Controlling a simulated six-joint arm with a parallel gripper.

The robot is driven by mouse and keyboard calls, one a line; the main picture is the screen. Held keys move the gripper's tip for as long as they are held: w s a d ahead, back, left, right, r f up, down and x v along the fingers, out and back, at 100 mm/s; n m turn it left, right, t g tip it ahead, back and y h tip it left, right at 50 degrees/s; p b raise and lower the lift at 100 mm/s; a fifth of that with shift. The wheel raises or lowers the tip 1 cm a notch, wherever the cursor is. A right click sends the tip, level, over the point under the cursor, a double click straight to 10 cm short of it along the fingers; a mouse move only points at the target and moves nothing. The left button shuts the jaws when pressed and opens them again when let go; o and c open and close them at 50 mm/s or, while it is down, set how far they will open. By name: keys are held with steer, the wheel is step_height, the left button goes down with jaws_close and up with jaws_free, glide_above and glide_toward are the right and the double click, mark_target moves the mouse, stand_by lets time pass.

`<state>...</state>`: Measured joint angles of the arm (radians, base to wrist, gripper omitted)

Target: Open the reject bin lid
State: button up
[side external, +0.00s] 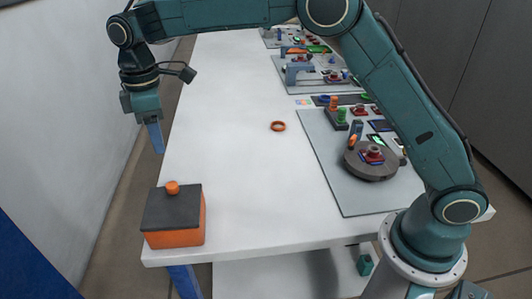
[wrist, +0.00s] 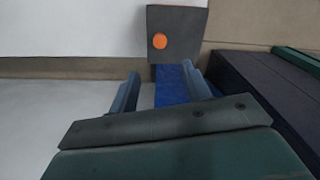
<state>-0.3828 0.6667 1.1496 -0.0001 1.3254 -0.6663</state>
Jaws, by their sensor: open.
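The reject bin (side external: 175,237) is an orange box near the table's front left corner. Its dark grey lid (side external: 170,212) lies flat on top, closed. A round orange knob (side external: 172,187) stands on the lid. In the wrist view the lid (wrist: 180,20) is ahead of the fingers, with the orange knob (wrist: 160,41) near its left side; the box body is not visible there. My gripper (side external: 156,138) points down at the table's left edge, higher than the bin and apart from it. In the wrist view my gripper (wrist: 160,72) is open, with nothing between the fingers.
An orange ring (side external: 278,126) lies alone on the white table (side external: 235,180). A grey board (side external: 345,195) on the right carries a round turntable (side external: 370,170) and several small parts. More boards with parts stand farther back. The table between bin and boards is mostly clear.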

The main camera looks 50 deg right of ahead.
mark_target(171, 185)
step_height(171, 185, down, 14)
steer(key=shift+r, duration=0.25)
stand_by(0.5)
steer(key=shift+c, duration=0.5)
jaws_close()
